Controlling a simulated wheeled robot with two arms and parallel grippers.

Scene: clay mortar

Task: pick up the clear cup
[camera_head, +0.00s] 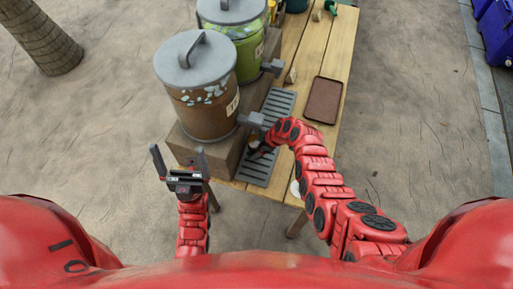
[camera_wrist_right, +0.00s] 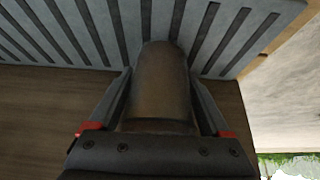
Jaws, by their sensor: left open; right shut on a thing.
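The clear cup (camera_wrist_right: 165,85) is between the fingers of my right gripper (camera_wrist_right: 165,98) in the right wrist view. It looks brownish, and I cannot tell whether that is liquid or the wood showing through. My right gripper is shut on it, with the grey slatted grate (camera_wrist_right: 100,30) just beyond. In the head view my right gripper (camera_head: 258,151) is small and partly hidden by its arm, at the grate (camera_head: 258,172) near the brown dispenser's spout. My left gripper (camera_head: 179,167) is open and empty, left of the table in front of the brown dispenser.
The brown dispenser (camera_head: 204,112) with a grey lid and spout (camera_head: 250,120) stands on a wooden block. A green dispenser (camera_head: 248,55) is behind it. A brown tray (camera_head: 323,100) lies on the wooden table (camera_head: 325,60) to the right. Open ground surrounds the table.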

